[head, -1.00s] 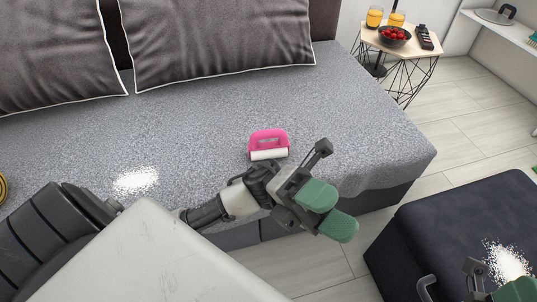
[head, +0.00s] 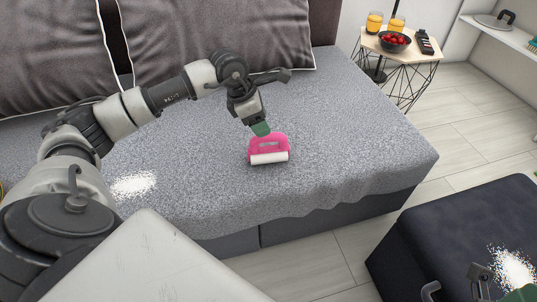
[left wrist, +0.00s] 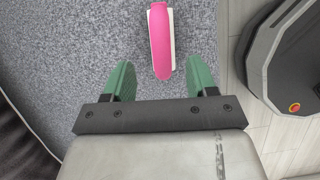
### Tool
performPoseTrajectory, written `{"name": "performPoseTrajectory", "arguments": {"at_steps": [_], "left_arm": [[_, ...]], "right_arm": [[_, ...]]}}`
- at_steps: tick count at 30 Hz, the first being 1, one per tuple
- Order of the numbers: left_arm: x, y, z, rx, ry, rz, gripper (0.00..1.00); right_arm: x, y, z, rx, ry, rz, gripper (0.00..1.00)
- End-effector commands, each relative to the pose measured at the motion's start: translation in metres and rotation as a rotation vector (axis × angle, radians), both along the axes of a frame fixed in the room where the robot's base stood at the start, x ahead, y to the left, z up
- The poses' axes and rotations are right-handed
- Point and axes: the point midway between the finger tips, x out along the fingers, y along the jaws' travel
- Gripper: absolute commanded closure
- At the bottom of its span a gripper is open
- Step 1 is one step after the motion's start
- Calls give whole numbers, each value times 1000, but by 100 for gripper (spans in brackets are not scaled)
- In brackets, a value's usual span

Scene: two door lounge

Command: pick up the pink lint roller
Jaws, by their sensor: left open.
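The pink lint roller (head: 268,147) with a white roll lies on the grey sofa seat, near its front edge. My left gripper (head: 261,129) points down just above and behind it, its green fingertip overlapping the roller's top edge in the head view. In the left wrist view the two green fingers (left wrist: 160,80) are spread apart. The lint roller (left wrist: 160,42) shows there beyond and between them, with nothing held. My right gripper (head: 505,290) shows only partly at the bottom right corner of the head view, so its jaws cannot be judged.
The grey sofa seat (head: 350,130) is otherwise mostly clear, with cushions (head: 215,40) along its back. A dark ottoman (head: 455,225) stands at right. A side table (head: 405,50) with a bowl, drinks and a remote stands at back right.

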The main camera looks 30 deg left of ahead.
Motion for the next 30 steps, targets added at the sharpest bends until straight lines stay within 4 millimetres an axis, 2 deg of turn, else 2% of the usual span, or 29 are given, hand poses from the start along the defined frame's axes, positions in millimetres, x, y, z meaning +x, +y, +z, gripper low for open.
{"name": "performPoseTrajectory", "arguments": {"at_steps": [4, 12, 22, 30], "left_arm": [[4, -5, -17, -3, 0, -1, 43], [12, -14, -53, -2, 1, 0, 43], [14, -16, -57, -2, -1, 0, 43], [14, -16, -57, -2, -1, 0, 82]], "right_arm": [[2, 0, -3, -2, -14, -1, 56], [11, 2, 6, -7, -87, -5, 56], [13, 3, 11, -9, -97, -5, 56], [13, 3, 11, -9, -97, -5, 56]]}}
